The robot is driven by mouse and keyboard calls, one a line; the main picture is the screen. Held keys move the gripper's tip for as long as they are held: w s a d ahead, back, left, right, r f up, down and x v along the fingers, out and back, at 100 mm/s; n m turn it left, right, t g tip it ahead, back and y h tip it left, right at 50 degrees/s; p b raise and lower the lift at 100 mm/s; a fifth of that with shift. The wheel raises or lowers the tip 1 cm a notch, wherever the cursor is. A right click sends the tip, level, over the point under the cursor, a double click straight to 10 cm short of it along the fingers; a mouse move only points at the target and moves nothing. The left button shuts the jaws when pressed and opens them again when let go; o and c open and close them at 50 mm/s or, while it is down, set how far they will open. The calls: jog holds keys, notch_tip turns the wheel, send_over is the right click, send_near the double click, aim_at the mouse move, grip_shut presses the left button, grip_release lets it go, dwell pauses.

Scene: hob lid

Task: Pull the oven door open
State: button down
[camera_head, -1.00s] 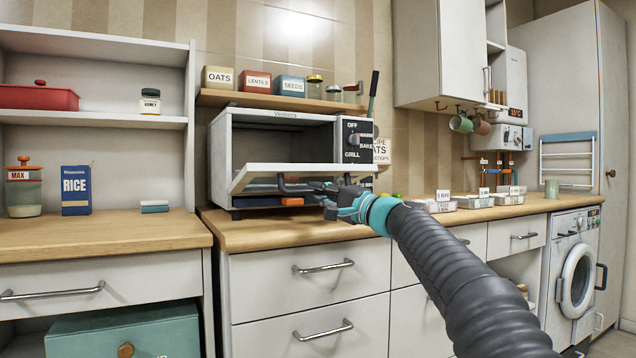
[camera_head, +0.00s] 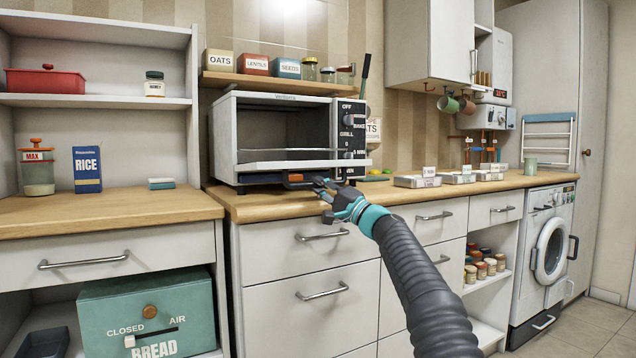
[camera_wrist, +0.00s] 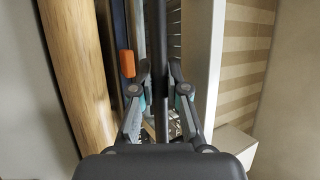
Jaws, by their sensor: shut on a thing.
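The white oven (camera_head: 228,140) stands on the wooden counter, with its dark inside showing. Its door (camera_head: 290,165) is folded down, close to level, and shows nearly edge-on. The dark bar handle (camera_head: 298,181) runs along the door's front edge. My gripper (camera_head: 323,187) is shut on the handle near its right end. In the wrist view the handle (camera_wrist: 161,35) runs upright between the two fingers (camera_wrist: 161,85). Part of the handle is hidden by the fingers.
Under the door lie a dark blue item and an orange piece (camera_head: 295,178), which also shows in the wrist view (camera_wrist: 127,63). Labelled trays (camera_head: 417,181) stand right of the oven. Drawer handles (camera_head: 322,236) stick out below the counter. Floor (camera_head: 585,325) is clear at lower right.

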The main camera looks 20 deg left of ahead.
jog(key=shift+s+a, duration=0.2)
dwell(0.3)
jog(key=c, duration=1.5)
grip_release()
jog(key=o, duration=0.3)
jog(key=shift+s+a, duration=0.15)
jog(key=shift+a, duration=0.05)
jog(key=shift+o, duration=0.2)
jog(key=shift+w+d, duration=0.25)
jog(key=shift+d, duration=0.1)
jog(key=v, duration=1.2)
jog(key=shift+f, duration=0.1)
